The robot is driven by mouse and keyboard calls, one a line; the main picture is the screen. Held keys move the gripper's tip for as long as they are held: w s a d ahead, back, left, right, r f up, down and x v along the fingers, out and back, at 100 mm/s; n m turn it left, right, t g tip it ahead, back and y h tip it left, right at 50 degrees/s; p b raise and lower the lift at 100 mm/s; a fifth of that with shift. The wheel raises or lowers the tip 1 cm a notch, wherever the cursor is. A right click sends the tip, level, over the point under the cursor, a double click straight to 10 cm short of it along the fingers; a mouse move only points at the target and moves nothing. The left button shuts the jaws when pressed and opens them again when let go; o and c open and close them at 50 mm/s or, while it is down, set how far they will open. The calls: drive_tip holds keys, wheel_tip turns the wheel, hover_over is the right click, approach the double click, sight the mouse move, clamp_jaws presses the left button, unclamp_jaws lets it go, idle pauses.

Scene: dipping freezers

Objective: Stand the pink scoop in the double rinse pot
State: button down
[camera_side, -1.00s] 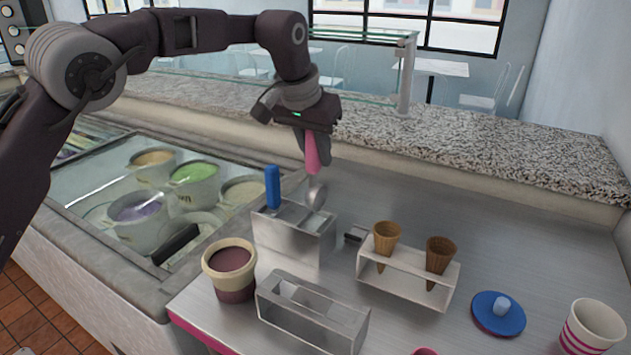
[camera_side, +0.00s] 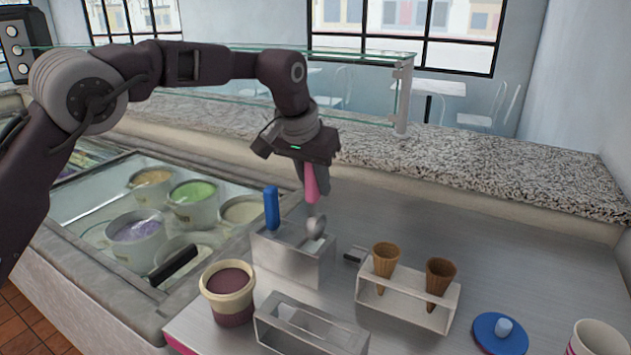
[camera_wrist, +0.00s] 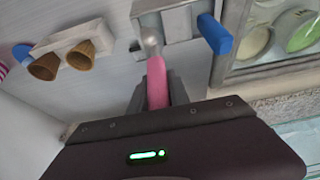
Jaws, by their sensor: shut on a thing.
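The pink scoop has a pink handle (camera_side: 311,184) and a round metal bowl (camera_side: 316,226), which hangs downward. My gripper (camera_side: 314,182) is shut on the handle; the handle also shows between the fingers in the wrist view (camera_wrist: 157,82). The double rinse pot (camera_side: 288,262) is a rectangular metal box on the counter. A blue-handled scoop (camera_side: 271,208) stands in its left compartment. The pink scoop's bowl is at the right compartment, around rim height; I cannot tell whether it is inside or touches the rim.
A brown-and-cream tub (camera_side: 230,294) stands front left, beside a clear open holder (camera_side: 310,338). A rack with two cones (camera_side: 405,297) is right of the pot. The freezer (camera_side: 95,250) is left.

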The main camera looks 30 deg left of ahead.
sight(310, 209)
drive_tip(key=shift+f, duration=4.95)
drive_tip(key=c, duration=1.1)
unclamp_jaws()
drive_tip(key=shift+c, duration=0.2)
drive_tip(key=v, duration=0.7)
drive_tip(key=shift+r, duration=0.15)
